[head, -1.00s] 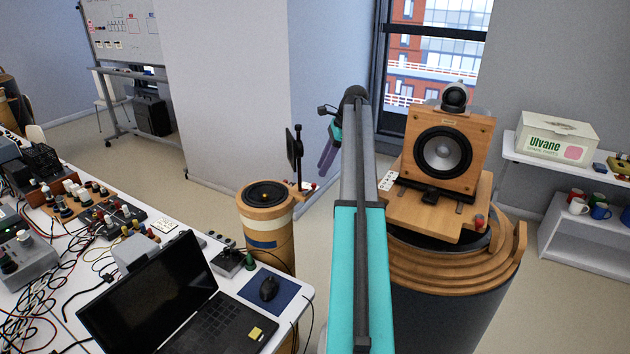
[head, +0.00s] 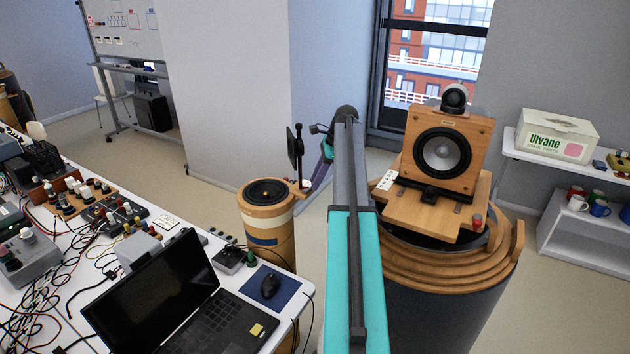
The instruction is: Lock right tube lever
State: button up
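Two upright tubes stand on the floor. The left tube (head: 268,222) is a narrow wooden cylinder with a black round top. The right tube (head: 430,310) is wide and dark, with stacked wooden rings around its top. A small red piece (head: 477,221) sits at the right front of the wooden board (head: 425,212) on it; I cannot tell whether it is the lever. No lever shows clearly. My teal and grey arm rises between the tubes, and its far part bends down behind the upper link. I cannot make out my gripper's fingers.
A wooden speaker (head: 445,155) stands on the board over the right tube. A thin black panel (head: 295,148) stands upright behind the left tube. A table (head: 120,240) with a laptop (head: 160,295) and loose cables is at left. A shelf (head: 570,165) is at right.

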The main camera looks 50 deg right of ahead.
grip_shut()
jog(key=shift+a, duration=0.2)
jog(key=shift+s+d+m, duration=0.1)
jog(key=shift+m, duration=0.2)
jog(key=shift+s+a+m+t+h+p, duration=0.15)
jog(key=shift+s+a+m+h+p, duration=0.55)
jog(key=shift+m, duration=1.55)
jog(key=shift+s+a+m+t+h+p, duration=0.2)
jog(key=shift+s+a+m+h+p, duration=0.55)
jog(key=shift+m, duration=1.45)
jog(key=shift+s+a+m+t+h+p, duration=0.15)
jog(key=shift+s+a+m+h+p, duration=0.2)
jog(key=shift+m+h+p, duration=1.3)
jog(key=shift+d+f+m+y+b, duration=0.1)
jog(key=shift+m+y+b, duration=0.5)
jog(key=shift+m+b, duration=0.1)
